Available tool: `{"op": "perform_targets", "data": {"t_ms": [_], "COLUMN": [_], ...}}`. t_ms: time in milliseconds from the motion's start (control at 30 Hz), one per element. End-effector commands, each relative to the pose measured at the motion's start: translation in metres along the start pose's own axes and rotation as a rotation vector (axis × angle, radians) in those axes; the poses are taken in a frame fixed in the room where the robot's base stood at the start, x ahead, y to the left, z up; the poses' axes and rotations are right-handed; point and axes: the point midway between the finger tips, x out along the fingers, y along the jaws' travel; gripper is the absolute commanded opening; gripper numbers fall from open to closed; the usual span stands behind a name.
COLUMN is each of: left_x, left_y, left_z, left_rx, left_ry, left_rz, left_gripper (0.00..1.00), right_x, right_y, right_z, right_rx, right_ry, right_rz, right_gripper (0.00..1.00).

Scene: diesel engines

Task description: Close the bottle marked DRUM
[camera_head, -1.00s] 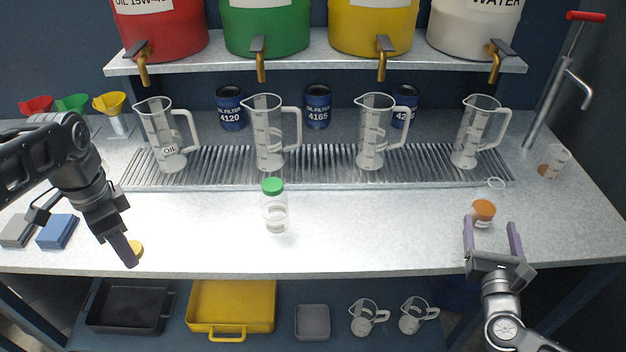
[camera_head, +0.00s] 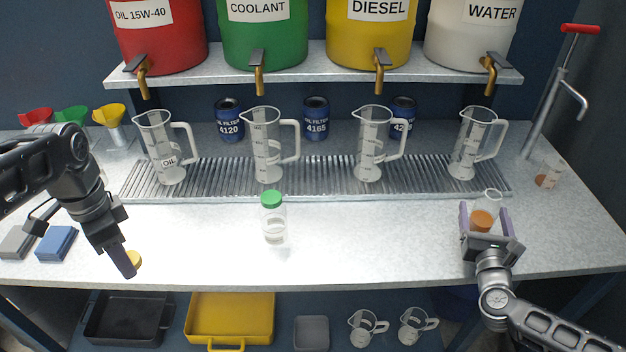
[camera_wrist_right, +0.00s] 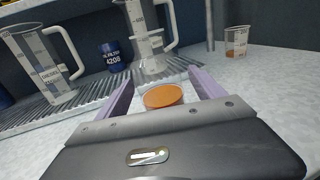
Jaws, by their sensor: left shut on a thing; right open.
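An orange cap (camera_head: 481,220) is between the open fingers of my right gripper (camera_head: 491,211). In the right wrist view the cap (camera_wrist_right: 163,96) sits between the purple fingers, with a gap at each side. My left gripper (camera_head: 128,272) is shut on a yellow cap (camera_head: 136,259) low over the bench's front left. A clear bottle with a green lid (camera_head: 273,218) stands upright mid-bench. I cannot read DRUM on anything.
Several clear jugs (camera_head: 267,150) stand on a ribbed drain grate (camera_head: 318,178) under the drum taps. A small beaker (camera_head: 549,173) and a red-handled pump (camera_head: 560,90) are at the back right. The front bench between my grippers is clear beside the green-lidded bottle.

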Motion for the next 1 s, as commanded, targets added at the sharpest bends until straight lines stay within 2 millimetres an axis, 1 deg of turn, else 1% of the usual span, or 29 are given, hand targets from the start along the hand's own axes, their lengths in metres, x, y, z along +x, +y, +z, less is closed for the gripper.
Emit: {"op": "perform_targets", "data": {"t_ms": [100,667,1000], "left_x": [-0.0011,-0.0008,-0.0008], "left_y": [0.0,0.0,0.0], "left_z": [0.0,0.0,0.0], "left_rx": [0.0,0.0,0.0], "left_ry": [0.0,0.0,0.0], "left_rz": [0.0,0.0,0.0], "left_gripper": [0.07,0.07,0.07], "right_x": [0.0061,0.0057,0.0057], "right_y": [0.0001,0.0001,0.0], "right_z": [-0.0004,-0.0006,-0.0006], "right_rx": [0.001,0.001,0.001], "right_ry": [0.001,0.001,0.001], "right_rz": [0.0,0.0,0.0], "right_gripper": [0.78,0.78,0.51]}}
